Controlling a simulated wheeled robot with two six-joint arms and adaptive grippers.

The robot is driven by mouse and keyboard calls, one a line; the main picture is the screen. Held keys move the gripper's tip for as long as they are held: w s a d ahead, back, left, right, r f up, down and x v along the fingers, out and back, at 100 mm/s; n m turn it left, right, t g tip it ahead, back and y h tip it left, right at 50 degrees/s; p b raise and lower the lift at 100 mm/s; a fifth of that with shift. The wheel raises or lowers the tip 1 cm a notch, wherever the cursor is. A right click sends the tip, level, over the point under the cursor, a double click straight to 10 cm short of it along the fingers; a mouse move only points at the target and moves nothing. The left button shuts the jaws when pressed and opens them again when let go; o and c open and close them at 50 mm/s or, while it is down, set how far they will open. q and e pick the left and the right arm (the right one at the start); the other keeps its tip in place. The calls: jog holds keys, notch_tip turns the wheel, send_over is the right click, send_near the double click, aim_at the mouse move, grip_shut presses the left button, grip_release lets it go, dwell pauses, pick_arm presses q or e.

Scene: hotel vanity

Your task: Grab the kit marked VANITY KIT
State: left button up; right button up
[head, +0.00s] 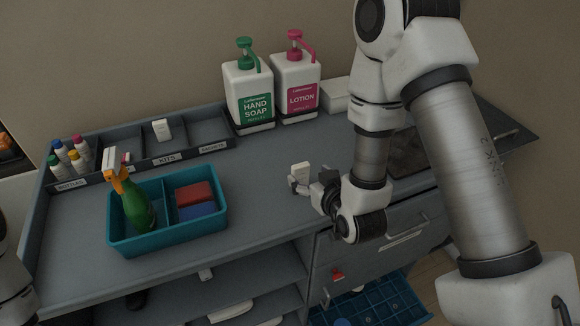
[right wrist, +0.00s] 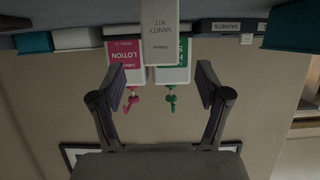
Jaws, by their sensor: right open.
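A small white box lettered VANITY KIT (right wrist: 160,32) shows at the top middle of the right wrist view, which looks upside down. In the head view, a small white box (head: 301,171) is on the counter right beside my right gripper (head: 316,190). In the right wrist view my right gripper (right wrist: 162,90) is open, with the box in line with the gap between its fingers. The box looks ungripped; I cannot tell whether a finger touches it. My left gripper is out of view.
Another white box (head: 162,129) stands in the organizer's KITS compartment. A teal caddy (head: 117,240) holds a green spray bottle (head: 134,207) and red and blue items. Hand soap (head: 249,92) and lotion (head: 296,80) pumps stand behind. The counter between caddy and gripper is clear.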

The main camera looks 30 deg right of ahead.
aim_at(302, 169)
jog(key=b, duration=0.3)
jog(key=shift+s+f, duration=0.1)
jog(key=shift+f, duration=0.2)
jog(key=shift+s+a+r+b, duration=0.1)
jog(key=shift+r+b, duration=0.1)
jog(key=shift+b, duration=0.1)
jog(key=p+x, duration=0.1)
jog(key=x, duration=0.3)
jog(key=p+x, duration=0.1)
jog(key=x, duration=0.1)
jog(key=shift+r+p, duration=0.35)
jog(key=shift+r, duration=0.05)
jog(key=shift+f, duration=0.1)
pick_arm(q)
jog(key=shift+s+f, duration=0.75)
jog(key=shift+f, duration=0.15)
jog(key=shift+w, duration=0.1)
pick_arm(e)
jog(key=c, duration=0.9)
